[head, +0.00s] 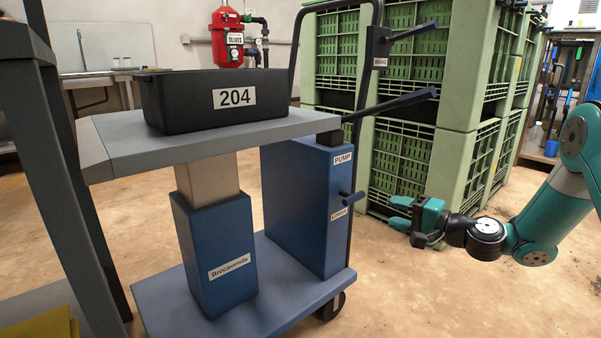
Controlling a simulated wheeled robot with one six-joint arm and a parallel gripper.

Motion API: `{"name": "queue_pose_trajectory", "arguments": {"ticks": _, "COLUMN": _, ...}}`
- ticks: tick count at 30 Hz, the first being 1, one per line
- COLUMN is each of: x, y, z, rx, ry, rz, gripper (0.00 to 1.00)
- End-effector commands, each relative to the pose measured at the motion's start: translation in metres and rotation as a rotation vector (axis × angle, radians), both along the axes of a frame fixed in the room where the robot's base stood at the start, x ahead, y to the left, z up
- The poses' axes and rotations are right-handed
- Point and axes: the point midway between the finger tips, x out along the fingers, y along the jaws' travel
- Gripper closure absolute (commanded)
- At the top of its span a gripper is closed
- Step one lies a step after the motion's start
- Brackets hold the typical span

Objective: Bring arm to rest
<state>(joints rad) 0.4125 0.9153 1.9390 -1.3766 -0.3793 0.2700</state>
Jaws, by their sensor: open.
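My gripper (416,217) is at the right of the head view, at the end of my teal and black arm. Its jaws are apart and point left, and nothing shows between them. It hangs in the air right of the blue lift cart, clear of the cart's handle and pump box. My arm (562,205) is bent and reaches in from the right edge.
A lift cart (290,285) carries a black bin (205,103) labelled 204 on its grey top (120,136). Green crates (430,120) are stacked behind my gripper. A dark metal frame (50,120) stands at the left. Bare floor (430,300) lies below my gripper.

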Motion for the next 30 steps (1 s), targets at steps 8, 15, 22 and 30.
{"name": "queue_pose_trajectory", "arguments": {"ticks": 8, "x": -0.109, "y": 0.131, "z": 0.126, "rx": -0.504, "ry": -0.036, "rz": 0.497, "gripper": 0.53}}
{"name": "queue_pose_trajectory", "arguments": {"ticks": 15, "x": -0.238, "y": 0.159, "z": 0.187, "rx": -0.911, "ry": -0.033, "rz": 0.831, "gripper": 0.53}}
{"name": "queue_pose_trajectory", "arguments": {"ticks": 22, "x": -0.321, "y": 0.140, "z": 0.216, "rx": -1.151, "ry": -0.007, "rz": 0.996, "gripper": 0.53}}
{"name": "queue_pose_trajectory", "arguments": {"ticks": 30, "x": -0.363, "y": 0.120, "z": 0.260, "rx": -1.268, "ry": 0.025, "rz": 1.071, "gripper": 0.53}}
